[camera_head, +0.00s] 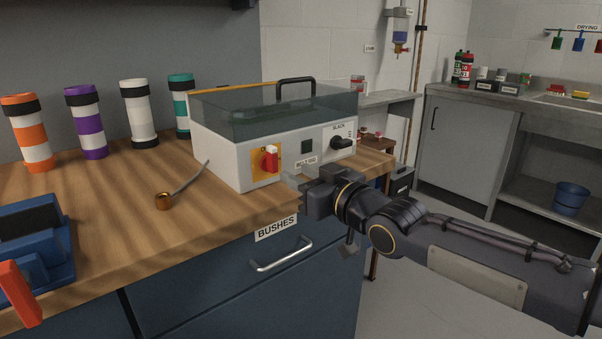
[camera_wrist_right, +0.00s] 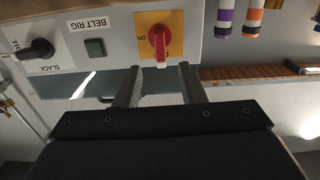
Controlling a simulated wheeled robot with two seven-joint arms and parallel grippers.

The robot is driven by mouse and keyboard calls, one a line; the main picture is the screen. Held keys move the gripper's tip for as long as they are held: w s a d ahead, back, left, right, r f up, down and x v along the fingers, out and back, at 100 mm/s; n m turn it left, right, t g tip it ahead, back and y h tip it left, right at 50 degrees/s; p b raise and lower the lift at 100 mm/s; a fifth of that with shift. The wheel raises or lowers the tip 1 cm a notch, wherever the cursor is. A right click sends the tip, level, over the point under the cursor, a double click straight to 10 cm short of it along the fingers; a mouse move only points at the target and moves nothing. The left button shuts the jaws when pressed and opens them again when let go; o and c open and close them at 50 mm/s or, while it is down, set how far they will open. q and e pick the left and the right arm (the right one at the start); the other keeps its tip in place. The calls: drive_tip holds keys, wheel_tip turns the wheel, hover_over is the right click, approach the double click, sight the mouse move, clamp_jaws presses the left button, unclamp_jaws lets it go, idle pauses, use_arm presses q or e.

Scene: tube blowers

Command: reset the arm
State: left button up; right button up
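My right arm comes in from the right in the head view. Its gripper (camera_head: 296,180) is at the front of the white belt rig box (camera_head: 225,160), close to its front panel and above the counter's front edge. In the right wrist view the two fingers of the gripper (camera_wrist_right: 160,70) stand apart with nothing between them. They point toward the red rotary switch (camera_wrist_right: 159,42) on its yellow plate; whether they touch the panel I cannot tell. The switch also shows in the head view (camera_head: 270,159), its handle roughly upright. My left gripper is not in view.
A black SLACK knob (camera_head: 342,143) is on the rig's panel. Several banded tubes stand behind. A blue device (camera_head: 35,245) is at left. The BUSHES drawer handle (camera_head: 281,255) juts out below.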

drive_tip(key=s+d+f+m+g+h, duration=0.55)
drive_tip(key=s+d+f+h, duration=0.25)
drive_tip(key=s+d+f, duration=0.85)
drive_tip(key=s+f+m+g+y, duration=0.1)
drive_tip(key=s+f+m+g, duration=0.1)
drive_tip(key=s+f, duration=0.35)
drive_tip(key=s+f+m+g, duration=0.1)
drive_tip(key=s+f+m, duration=0.15)
drive_tip(key=s, duration=0.65)
wheel_tip(320, 180, up, 29)
drive_tip(key=n+p, duration=0.1)
drive_tip(key=p, duration=2.8)
drive_tip(key=shift+s+d, duration=0.2)
drive_tip(key=shift+d, duration=0.1)
drive_tip(key=shift+g, duration=0.25)
